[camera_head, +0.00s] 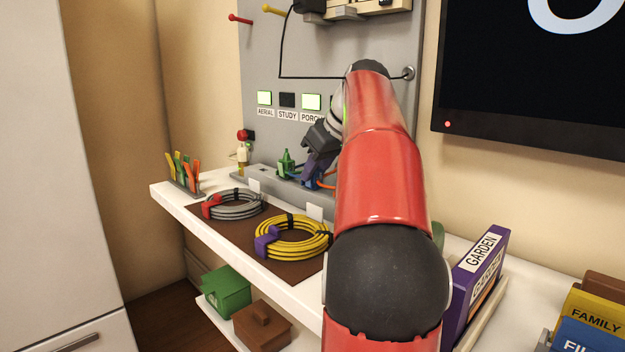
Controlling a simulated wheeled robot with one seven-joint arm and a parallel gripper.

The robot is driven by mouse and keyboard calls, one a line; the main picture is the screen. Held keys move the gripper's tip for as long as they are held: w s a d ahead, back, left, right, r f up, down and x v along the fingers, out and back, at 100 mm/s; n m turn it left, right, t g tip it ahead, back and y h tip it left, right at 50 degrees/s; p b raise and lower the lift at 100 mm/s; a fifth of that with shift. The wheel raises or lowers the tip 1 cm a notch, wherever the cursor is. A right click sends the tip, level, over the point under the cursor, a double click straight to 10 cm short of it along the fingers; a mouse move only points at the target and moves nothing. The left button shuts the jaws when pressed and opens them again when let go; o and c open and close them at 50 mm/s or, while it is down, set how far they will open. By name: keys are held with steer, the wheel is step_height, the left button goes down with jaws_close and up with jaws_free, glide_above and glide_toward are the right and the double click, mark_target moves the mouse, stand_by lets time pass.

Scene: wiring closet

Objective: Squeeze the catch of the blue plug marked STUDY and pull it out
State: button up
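The STUDY label (288,115) is on the grey panel, under a dark indicator window (287,99). A blue-purple piece (316,168) shows low on the panel, directly below my gripper; I cannot tell for sure that it is the blue STUDY plug, and no marking on it is readable. My gripper (312,155) points down and left at it, touching or very close. My red arm hides much of the gripper, so its opening and any grip cannot be made out. A green plug (286,163) stands just left of it.
On the shelf (172,196) lie a grey cable coil (236,205) and a yellow coil (292,238). A purple GARDEN box (478,270) stands right of my arm.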

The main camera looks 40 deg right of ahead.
steer(key=shift+r+p, duration=0.65)
steer(key=shift+p, duration=0.05)
steer(key=shift+c, duration=0.4)
steer(key=shift+w+r, duration=0.1)
steer(key=shift+r, duration=1.8)
steer(key=shift+s+a+r, duration=0.2)
steer(key=shift+a+r, duration=0.1)
steer(key=shift+r, duration=0.45)
steer(key=shift+f, duration=0.1)
